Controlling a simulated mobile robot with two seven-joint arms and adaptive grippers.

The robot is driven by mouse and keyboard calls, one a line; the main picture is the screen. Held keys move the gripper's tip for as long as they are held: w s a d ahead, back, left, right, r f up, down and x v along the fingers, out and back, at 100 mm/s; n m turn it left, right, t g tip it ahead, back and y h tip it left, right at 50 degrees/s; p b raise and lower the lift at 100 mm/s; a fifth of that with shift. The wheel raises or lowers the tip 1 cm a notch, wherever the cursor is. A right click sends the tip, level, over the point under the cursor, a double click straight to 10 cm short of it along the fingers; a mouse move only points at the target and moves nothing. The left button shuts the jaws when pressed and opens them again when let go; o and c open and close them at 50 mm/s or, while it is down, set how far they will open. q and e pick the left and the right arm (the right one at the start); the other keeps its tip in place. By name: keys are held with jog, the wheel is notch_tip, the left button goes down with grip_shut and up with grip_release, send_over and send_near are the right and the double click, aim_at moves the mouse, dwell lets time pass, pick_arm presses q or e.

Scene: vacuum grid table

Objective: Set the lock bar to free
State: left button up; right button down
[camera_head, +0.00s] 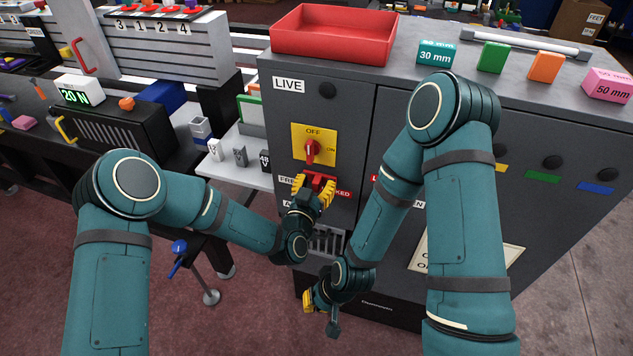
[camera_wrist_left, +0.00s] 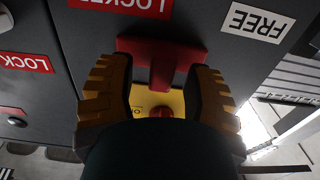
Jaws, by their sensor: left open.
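The red lock bar (camera_head: 318,181) is on the front of the grey cabinet, below the yellow switch plate, between the FREE label (camera_head: 286,179) and the red LOCKED label (camera_head: 342,194). In the left wrist view the bar (camera_wrist_left: 162,58) looks T-shaped, with its stem between my fingers. My left gripper (camera_head: 313,190) is open, its yellow fingers on either side of the stem; contact cannot be told. The FREE label (camera_wrist_left: 258,22) also shows at the upper right there. My right gripper (camera_head: 318,302) hangs low before the cabinet, mostly hidden by its wrist; its opening is unclear.
The yellow switch plate (camera_head: 328,141) with a red knob sits just above the lock bar. A vented grille (camera_head: 327,242) is below it. A red tray (camera_head: 335,34) and colored blocks stand on the cabinet top. A white shelf (camera_head: 236,170) adjoins on the left.

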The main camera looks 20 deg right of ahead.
pick_arm(q)
jog(key=shift+w+d, duration=0.2)
jog(key=shift+w, duration=0.05)
jog(key=shift+c, duration=0.4)
grip_shut()
